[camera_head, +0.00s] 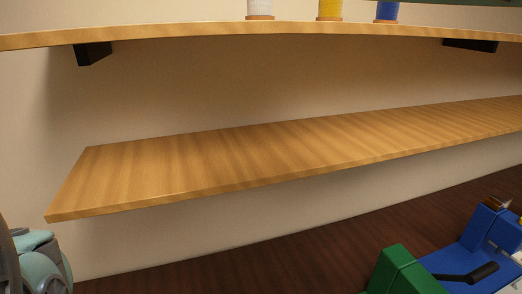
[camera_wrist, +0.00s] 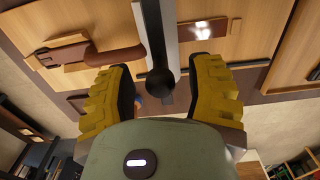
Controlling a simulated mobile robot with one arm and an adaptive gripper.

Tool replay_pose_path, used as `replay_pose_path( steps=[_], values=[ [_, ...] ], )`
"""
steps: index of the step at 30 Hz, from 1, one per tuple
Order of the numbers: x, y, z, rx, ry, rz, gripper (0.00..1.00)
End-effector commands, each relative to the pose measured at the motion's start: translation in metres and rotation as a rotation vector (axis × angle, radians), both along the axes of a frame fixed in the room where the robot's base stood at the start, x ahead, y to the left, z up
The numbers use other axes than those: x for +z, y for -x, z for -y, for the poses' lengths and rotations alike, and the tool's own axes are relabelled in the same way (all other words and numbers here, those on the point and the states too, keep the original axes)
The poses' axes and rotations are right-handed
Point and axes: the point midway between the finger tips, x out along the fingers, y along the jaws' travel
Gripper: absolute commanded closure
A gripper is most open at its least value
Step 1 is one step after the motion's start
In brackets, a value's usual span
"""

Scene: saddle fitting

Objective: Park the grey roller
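No grey roller can be made out for certain in either view. In the wrist view, the two yellow ribbed fingers of my gripper (camera_wrist: 163,90) stand apart with a clear gap between them. A dark rod with a round black end (camera_wrist: 160,82) shows in that gap, beside a pale grey strip (camera_wrist: 163,40). The round end touches neither finger as far as I can see. I cannot tell how far beyond the fingertips it lies. In the head view, my gripper is out of sight.
A bare wooden shelf (camera_head: 250,155) crosses the head view. White (camera_head: 260,8), yellow (camera_head: 329,9) and blue (camera_head: 387,11) pieces stand on the shelf above. A blue-and-green device (camera_head: 480,240) with a black handle is at the lower right. A brown-handled object (camera_wrist: 100,54) shows in the wrist view.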

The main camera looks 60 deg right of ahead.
Motion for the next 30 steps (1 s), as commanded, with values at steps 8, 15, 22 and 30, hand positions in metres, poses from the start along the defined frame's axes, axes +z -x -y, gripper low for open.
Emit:
replay_pose_path(
  steps=[8, 15, 22, 30],
  values=[
    [0.0, 0.0, 0.001, -0.002, 0.0, 0.0, 0.77],
    [0.0, 0.0, 0.001, -0.002, 0.0, 0.0, 0.95],
    [0.0, 0.006, 0.009, 0.002, 0.009, 0.0, 0.95],
    [0.0, 0.013, 0.017, 0.0, 0.003, -0.002, 0.95]
  ],
)
